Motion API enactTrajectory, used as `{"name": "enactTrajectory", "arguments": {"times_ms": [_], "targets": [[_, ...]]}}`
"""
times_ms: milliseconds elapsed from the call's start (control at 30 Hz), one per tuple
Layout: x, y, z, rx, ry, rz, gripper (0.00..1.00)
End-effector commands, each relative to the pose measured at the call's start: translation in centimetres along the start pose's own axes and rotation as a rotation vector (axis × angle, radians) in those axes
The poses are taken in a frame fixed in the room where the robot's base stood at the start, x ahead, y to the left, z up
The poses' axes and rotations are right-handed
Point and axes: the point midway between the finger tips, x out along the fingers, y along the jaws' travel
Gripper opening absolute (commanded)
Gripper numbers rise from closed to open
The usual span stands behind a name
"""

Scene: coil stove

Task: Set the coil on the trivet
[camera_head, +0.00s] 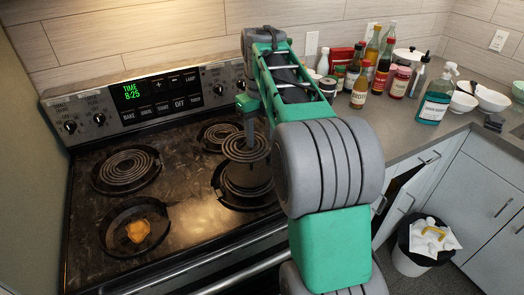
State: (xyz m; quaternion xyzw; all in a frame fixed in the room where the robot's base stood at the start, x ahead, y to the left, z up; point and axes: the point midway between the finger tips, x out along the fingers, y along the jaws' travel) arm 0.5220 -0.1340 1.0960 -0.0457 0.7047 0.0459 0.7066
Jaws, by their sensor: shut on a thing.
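My gripper (250,127) is shut on a dark spiral coil (246,149), holding it roughly level above the front right burner (246,196). My green and grey arm reaches in from the lower right and hides part of the stove's right side. Other coils sit at the back left (125,168) and back right (220,134) of the cooktop. The front left burner bowl (118,245) has no coil and holds a yellow-orange lump (138,230). I cannot make out a trivet in this view.
The stove's control panel (145,100) stands behind the burners. Bottles and jars crowd the counter to the right, with a blue soap bottle (435,98) and white bowls (490,99). A waste bin (412,262) stands on the floor. The stove's middle is clear.

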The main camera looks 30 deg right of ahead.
Motion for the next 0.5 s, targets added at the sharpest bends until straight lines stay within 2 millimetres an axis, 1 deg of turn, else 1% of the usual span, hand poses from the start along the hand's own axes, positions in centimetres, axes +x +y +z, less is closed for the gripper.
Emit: {"name": "enactTrajectory", "arguments": {"times_ms": [33,100,200,367,400,500], "targets": [[1.3,-0.7,0.5,0.001,0.008,0.004,0.00],[2.5,-1.5,1.2,-0.002,0.006,0.003,0.00],[3.8,-2.3,1.9,-0.002,0.004,0.002,0.00],[5.5,-3.2,2.7,-0.003,0.005,0.002,0.00],[6.3,-3.1,2.6,-0.004,0.006,0.003,0.00],[8.0,-3.0,2.6,-0.004,0.004,0.002,0.00]]}}
